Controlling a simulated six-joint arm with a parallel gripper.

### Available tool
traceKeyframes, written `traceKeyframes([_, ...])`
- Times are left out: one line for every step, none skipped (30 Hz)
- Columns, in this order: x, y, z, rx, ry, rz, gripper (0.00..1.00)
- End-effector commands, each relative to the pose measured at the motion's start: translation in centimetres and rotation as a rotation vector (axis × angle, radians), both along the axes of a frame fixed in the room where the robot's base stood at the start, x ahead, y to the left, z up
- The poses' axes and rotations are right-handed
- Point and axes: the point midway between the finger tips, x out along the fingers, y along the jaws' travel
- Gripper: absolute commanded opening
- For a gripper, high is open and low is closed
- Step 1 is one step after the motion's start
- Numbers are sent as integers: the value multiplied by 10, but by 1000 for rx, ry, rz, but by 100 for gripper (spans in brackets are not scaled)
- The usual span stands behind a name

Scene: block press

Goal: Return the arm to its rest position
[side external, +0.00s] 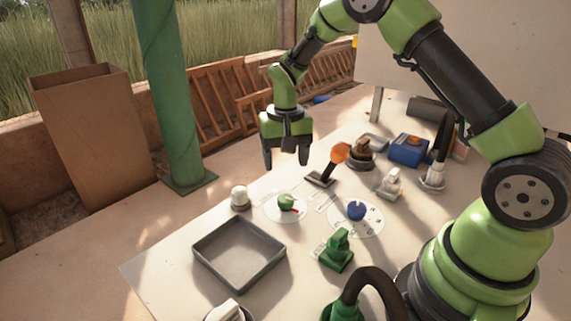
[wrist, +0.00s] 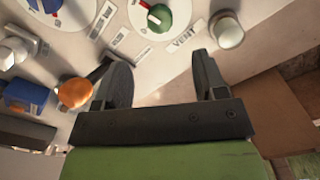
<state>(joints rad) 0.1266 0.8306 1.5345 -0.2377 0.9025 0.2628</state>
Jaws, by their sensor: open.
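My gripper (side external: 286,156) is open and empty, raised above the far edge of the table (side external: 140,266). Its two fingers point down and stand apart. A green knob (side external: 286,202) with a red pointer sits on a white round plate. A blue knob (side external: 356,210) sits on another round plate.
A grey empty tray (side external: 239,254) lies near the front left of the table. A white knob (side external: 240,196), a green block-like control (side external: 337,250), a white control (side external: 390,183) and a blue box (side external: 408,150) stand around. A green post (side external: 170,90) and cardboard box (side external: 95,135) are beyond the table.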

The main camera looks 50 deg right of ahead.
Motion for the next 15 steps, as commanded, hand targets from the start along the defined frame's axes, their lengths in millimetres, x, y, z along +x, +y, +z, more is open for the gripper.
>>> traceKeyframes([0,0,0,0,0,0,65])
traceKeyframes([0,0,0,0,0,0,65])
traceKeyframes([0,0,0,0,0,0,65])
traceKeyframes([0,0,0,0,0,0,65])
traceKeyframes([0,0,1,0,-2,1,65])
traceKeyframes([0,1,4,0,-6,2,65])
traceKeyframes([-1,2,8,1,-13,4,65])
traceKeyframes([-2,3,13,2,-21,7,65])
traceKeyframes([-3,4,23,4,-37,12,65])
traceKeyframes([-5,6,32,5,-52,18,65])
traceKeyframes([-8,8,43,7,-69,24,65])
traceKeyframes([-12,12,58,11,-94,32,65])
traceKeyframes([-17,15,70,13,-116,39,65])
traceKeyframes([-22,17,82,15,-137,47,65])
traceKeyframes([-30,21,98,20,-165,59,65])
